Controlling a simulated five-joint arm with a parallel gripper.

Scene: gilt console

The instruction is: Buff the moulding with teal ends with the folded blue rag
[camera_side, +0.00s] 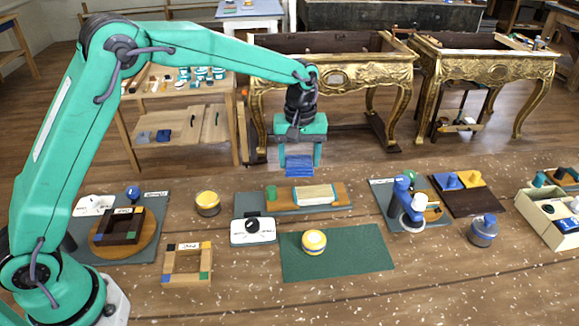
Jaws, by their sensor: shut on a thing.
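My gripper (301,160) points down, its fingers shut on the folded blue rag (299,167). The rag hangs between the fingertips, apart from the bench and above the back of the work area. I cannot tell for sure which piece is the moulding with teal ends. A small wooden piece with teal-looking parts (561,177) lies at the right edge, partly cut off by the picture.
A green mat (350,253) holds a yellow-lidded jar (314,242). A small wooden frame (188,263), a dial box (253,231), an amber tin (207,203), a blue-handled tool (407,207), a blue-lidded jar (484,231) and a cream box (550,215) stand around. Bare wood lies along the front.

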